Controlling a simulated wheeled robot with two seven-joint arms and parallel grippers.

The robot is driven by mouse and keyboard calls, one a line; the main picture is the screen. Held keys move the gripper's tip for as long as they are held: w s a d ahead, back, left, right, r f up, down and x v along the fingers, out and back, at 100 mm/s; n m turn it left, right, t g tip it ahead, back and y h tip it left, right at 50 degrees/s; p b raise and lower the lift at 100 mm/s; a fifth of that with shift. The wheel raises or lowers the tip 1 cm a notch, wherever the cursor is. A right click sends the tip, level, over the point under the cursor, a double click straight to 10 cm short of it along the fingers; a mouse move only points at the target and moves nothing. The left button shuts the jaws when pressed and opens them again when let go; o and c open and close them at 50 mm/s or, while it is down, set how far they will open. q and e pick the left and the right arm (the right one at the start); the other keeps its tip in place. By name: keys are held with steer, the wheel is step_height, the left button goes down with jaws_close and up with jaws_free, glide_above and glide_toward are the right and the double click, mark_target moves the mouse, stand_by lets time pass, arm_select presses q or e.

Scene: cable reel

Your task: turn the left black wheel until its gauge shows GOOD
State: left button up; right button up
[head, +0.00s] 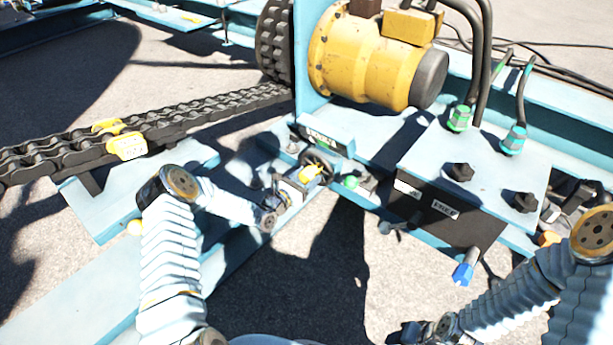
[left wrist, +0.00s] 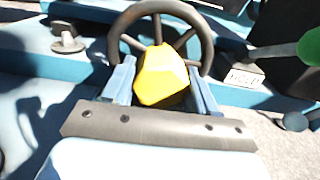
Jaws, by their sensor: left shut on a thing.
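The black wheel (head: 332,160) stands upright beside the light-blue frame, below the yellow motor. It shows larger in the left wrist view (left wrist: 208,42), with spokes and a yellow knob (left wrist: 160,76) in front of it. My left gripper (head: 306,182) is at the wheel, its two blue fingers on either side of the yellow knob, shut on it. The fingers hide part of the wheel's lower rim. A small green-and-white sign (head: 321,136) is above the wheel; its lettering is too small to read. My right gripper (head: 418,332) is at the bottom edge, partly cut off, its fingers unclear.
A green ball-ended lever (head: 350,182) is just right of the wheel and shows in the left wrist view (left wrist: 310,47). A box with black knobs (head: 470,185) and hoses stands to the right. A heavy chain (head: 200,115) runs at left. Open ground lies in front.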

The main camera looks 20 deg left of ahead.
stand_by(0.4)
arm_select(q)
steer(key=o, duration=1.5)
steer(key=shift+c, duration=0.2)
steer(key=p+v, duration=0.1)
steer(key=v, duration=1.2)
steer(key=shift+s, duration=0.4)
steer(key=shift+a, duration=0.1)
